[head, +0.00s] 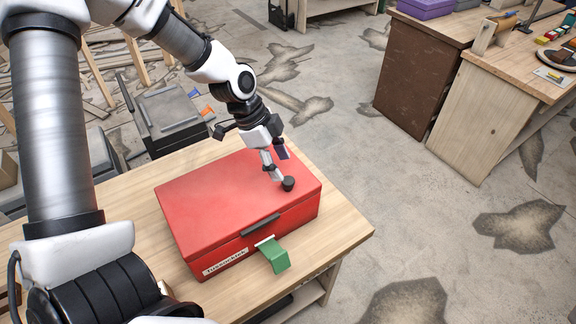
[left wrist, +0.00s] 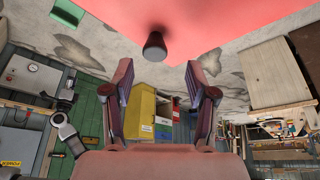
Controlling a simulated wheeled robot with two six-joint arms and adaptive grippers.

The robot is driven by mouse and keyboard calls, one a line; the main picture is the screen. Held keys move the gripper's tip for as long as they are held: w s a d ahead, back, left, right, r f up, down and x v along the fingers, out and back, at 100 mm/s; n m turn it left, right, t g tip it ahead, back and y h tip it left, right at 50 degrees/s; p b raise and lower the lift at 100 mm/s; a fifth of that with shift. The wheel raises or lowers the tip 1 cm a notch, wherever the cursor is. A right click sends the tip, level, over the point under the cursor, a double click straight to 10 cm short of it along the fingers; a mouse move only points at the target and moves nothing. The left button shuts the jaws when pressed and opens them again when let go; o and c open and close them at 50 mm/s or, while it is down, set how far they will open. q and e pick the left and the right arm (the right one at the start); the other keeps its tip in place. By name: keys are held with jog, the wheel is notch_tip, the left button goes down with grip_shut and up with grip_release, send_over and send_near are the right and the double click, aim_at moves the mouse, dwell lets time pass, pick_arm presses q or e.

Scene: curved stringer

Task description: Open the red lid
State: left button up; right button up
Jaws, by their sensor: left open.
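A red box with a flat red lid (head: 225,190) sits on the wooden table, and the lid is shut. A dark round knob (head: 288,184) stands on the lid near its right edge; it also shows in the left wrist view (left wrist: 154,46), beyond and between the fingertips. A dark handle (head: 260,225) and a green tab (head: 275,256) are on the box's front. My left gripper (head: 276,166) is over the lid's right part, close to the knob; in the left wrist view its two fingers (left wrist: 154,78) are spread with nothing between them. My right gripper is not in view.
The wooden table (head: 345,230) has bare top around the box. A grey case (head: 170,115) stands behind the table. Other benches (head: 500,110) with items stand at the right, across open, stained floor.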

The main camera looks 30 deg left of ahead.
aim_at(288, 181)
pick_arm(q)
jog(key=d+f, duration=0.2)
jog(key=f, duration=0.1)
jog(key=shift+s+b, duration=0.3)
jog(key=shift+s, duration=0.05)
jog(key=shift+w+d+f+b, duration=0.1)
jog(key=shift+w+f+b, duration=0.15)
jog(key=shift+f, duration=0.3)
jog(key=shift+w+d+f+b, duration=0.1)
jog(key=shift+w+f+b, duration=0.15)
jog(key=shift+f, duration=0.3)
jog(key=shift+w+a+f, duration=0.1)
jog(key=shift+w+f, duration=0.1)
jog(key=shift+w, duration=0.05)
jog(key=shift+s+r, duration=0.25)
jog(key=shift+s, duration=0.05)
jog(key=c, duration=1)
grip_shut()
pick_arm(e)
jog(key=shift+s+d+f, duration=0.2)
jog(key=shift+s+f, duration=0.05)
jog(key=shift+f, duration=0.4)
